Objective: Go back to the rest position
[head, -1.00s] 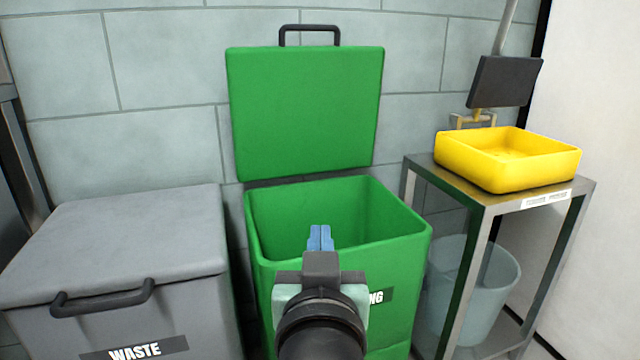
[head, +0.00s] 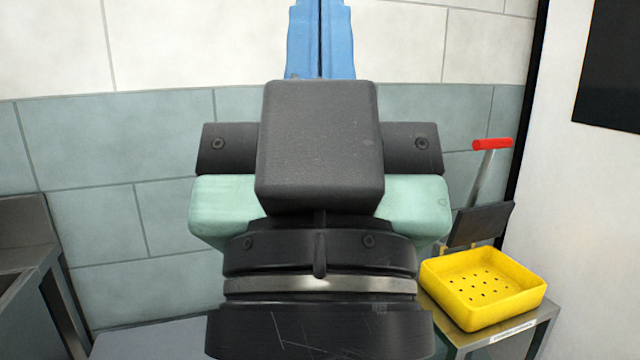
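My gripper (head: 320,40) stands large and upright in the middle of the head view, close to the camera. Its two blue fingers point up, side by side, with only a thin dark line between them. Nothing shows between them, and their tips reach the top edge of the picture. The gripper's black and pale green body hides the middle of the wall and whatever lies below it.
A yellow tray (head: 484,290) with holes sits on a metal stand (head: 500,345) at the lower right. A red-handled tool (head: 492,144) leans behind it. A metal edge (head: 35,260) shows at left, a grey lid (head: 160,340) at bottom left. A tiled wall (head: 90,210) stands behind.

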